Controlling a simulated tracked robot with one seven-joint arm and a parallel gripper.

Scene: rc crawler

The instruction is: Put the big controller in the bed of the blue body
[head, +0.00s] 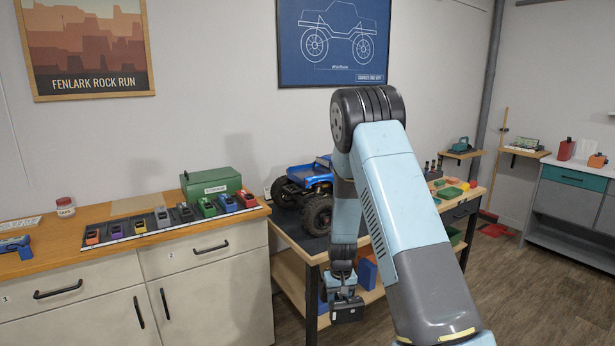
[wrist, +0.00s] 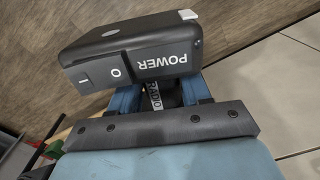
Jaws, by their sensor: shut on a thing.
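The big controller is a black box (head: 347,312) hanging in my gripper (head: 343,284), low in front of the workbench. In the wrist view the controller (wrist: 120,45) shows a switch marked I and O and the word POWER. My gripper (wrist: 160,92) is shut on it, with a blue finger at each side. The blue body (head: 310,174) sits on a crawler with big black tyres on the bench, above and left of my gripper.
A wooden counter (head: 60,262) at the left holds a dark strip (head: 130,232) of several coloured modules and a green box (head: 211,187). The crawler's bench (head: 298,240) has a lower shelf with blue things, beside my gripper. Open floor (head: 505,290) lies to the right.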

